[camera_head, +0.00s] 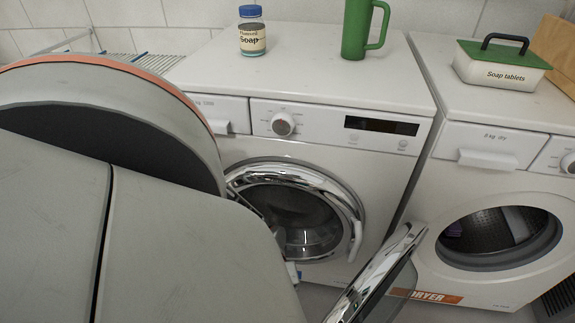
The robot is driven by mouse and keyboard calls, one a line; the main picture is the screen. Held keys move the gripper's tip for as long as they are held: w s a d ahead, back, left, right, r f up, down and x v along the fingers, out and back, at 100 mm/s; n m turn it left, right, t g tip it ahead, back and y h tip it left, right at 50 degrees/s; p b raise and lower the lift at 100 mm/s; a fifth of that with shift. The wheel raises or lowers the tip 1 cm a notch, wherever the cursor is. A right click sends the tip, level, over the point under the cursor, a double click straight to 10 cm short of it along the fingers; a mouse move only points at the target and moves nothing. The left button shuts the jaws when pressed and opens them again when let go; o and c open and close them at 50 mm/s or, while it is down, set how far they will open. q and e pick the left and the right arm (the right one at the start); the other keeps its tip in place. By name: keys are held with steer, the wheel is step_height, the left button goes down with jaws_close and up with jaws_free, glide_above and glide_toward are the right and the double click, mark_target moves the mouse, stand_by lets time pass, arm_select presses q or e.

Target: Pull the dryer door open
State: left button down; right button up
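The dryer (485,280) stands at the right, with an orange "DRYER" label low on its front. Its round opening (500,238) is uncovered, showing the metal drum and something purple inside. The dryer door (382,272), with a chrome rim, stands swung out to the left of the opening and is cut off by the bottom edge. My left arm fills the left side. Small parts, probably my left gripper (293,272), show past its edge in front of the washer; the fingers are mostly hidden. I cannot tell whether they touch anything. My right gripper is not in view.
A washer (335,95) stands left of the dryer, its chrome-ringed door (345,190) shut. On top are a soap jar (252,35) and a green mug (357,30). A soap tablets box (500,68) sits on the dryer. A wire rack (135,58) is behind my arm.

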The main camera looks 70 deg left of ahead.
arm_select(q)
steer(key=shift+a, duration=0.25)
stand_by(0.3)
